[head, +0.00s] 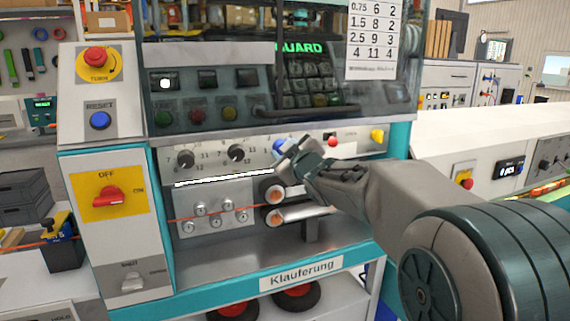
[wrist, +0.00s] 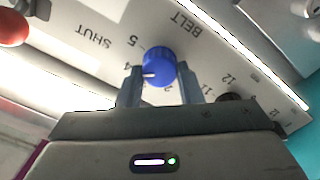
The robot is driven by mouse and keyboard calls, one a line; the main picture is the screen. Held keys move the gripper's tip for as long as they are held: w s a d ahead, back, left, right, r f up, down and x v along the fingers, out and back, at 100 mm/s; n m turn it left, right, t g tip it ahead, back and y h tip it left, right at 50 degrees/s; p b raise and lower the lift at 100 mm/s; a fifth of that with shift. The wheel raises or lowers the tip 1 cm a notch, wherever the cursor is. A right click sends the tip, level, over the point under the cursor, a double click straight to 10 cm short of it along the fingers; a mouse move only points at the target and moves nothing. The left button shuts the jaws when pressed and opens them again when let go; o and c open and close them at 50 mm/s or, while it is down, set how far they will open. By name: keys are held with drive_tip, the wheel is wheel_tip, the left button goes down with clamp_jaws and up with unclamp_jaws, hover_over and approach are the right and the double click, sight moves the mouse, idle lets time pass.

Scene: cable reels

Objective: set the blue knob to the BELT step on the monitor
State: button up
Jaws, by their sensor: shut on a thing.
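The blue knob (wrist: 159,66) sits on the pale panel in the wrist view, between the fingertips of my gripper (wrist: 157,80). The gripper is shut on it. Its white mark points left and slightly down, towards the gap below the printed 4. The 5 and 4 show on its left; a finger covers part of the scale. BELT is printed beside the knob. In the head view the knob (head: 278,146) is partly covered by my gripper (head: 286,152). A dark screen (head: 300,72) behind the clear guard shows green letters reading GUARD; I cannot read a BELT step there.
Two black knobs (head: 185,159) (head: 236,153) stand left of the blue one. A red button (head: 332,142) lies to its right. Rollers (head: 275,194) sit just below my gripper. The clear guard (head: 235,112) is above. A number chart (head: 373,35) hangs at the upper right.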

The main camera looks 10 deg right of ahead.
drive_tip(key=shift+a+f+n+b, duration=0.1)
drive_tip(key=shift+n+b, duration=1.45)
drive_tip(key=shift+n, duration=1)
drive_tip(key=shift+f+n+b, duration=0.1)
drive_tip(key=shift+n+b, duration=1.4)
drive_tip(key=shift+n, duration=1.05)
drive_tip(key=o, duration=1)
drive_tip(key=shift+s, duration=0.1)
drive_tip(key=p+v, duration=0.1)
drive_tip(key=v, duration=1.2)
drive_tip(key=shift+s+r, duration=0.1)
drive_tip(key=shift+s, duration=0.25)
